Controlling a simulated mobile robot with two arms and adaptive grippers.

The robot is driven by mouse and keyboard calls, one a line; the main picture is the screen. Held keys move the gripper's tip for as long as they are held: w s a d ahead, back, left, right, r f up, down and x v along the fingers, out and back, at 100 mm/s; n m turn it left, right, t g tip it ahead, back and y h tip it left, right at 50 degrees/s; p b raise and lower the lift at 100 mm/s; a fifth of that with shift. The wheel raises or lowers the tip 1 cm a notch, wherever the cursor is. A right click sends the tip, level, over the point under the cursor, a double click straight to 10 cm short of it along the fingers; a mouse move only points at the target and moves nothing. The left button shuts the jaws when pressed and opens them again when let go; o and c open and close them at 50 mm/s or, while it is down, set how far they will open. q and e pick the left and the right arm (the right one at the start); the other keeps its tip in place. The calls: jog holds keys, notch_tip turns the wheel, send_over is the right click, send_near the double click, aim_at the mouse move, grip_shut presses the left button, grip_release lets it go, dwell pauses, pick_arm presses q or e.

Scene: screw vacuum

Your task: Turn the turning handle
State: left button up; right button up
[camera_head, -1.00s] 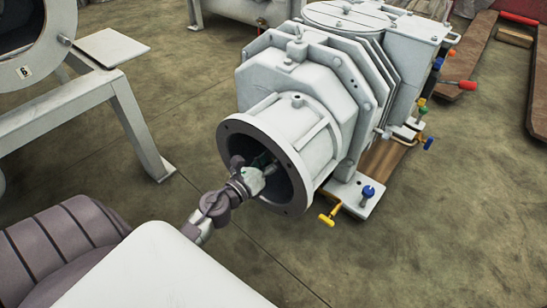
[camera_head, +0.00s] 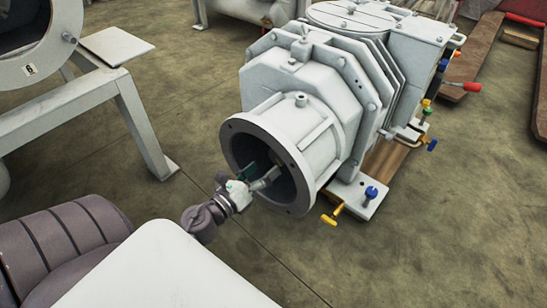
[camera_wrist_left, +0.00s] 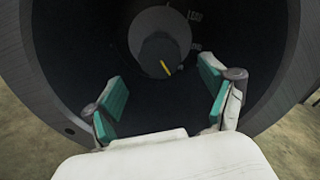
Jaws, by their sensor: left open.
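The white screw vacuum pump (camera_head: 330,90) stands in the middle of the head view, with a round flanged opening (camera_head: 233,128) facing me. In the left wrist view, a dark round shaft end (camera_wrist_left: 152,58) with a yellow strip (camera_wrist_left: 165,68) sits deep inside that opening. I cannot tell whether it is the turning handle. My left gripper (camera_head: 258,176) is open at the mouth of the opening. In the left wrist view its teal-padded fingers (camera_wrist_left: 162,88) are spread, with nothing between them and the shaft beyond. My right gripper is not in view.
A yellow T-handle (camera_head: 331,215) and a blue knob (camera_head: 371,193) are at the pump's foot. A red handle (camera_head: 466,87) sticks out at the right. A grey frame (camera_head: 135,115) stands at the left. The floor at lower right is clear.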

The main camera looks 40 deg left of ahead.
pick_arm(q)
jog(key=s, duration=0.6)
jog(key=shift+s+a, duration=0.15)
jog(key=shift+a, duration=0.1)
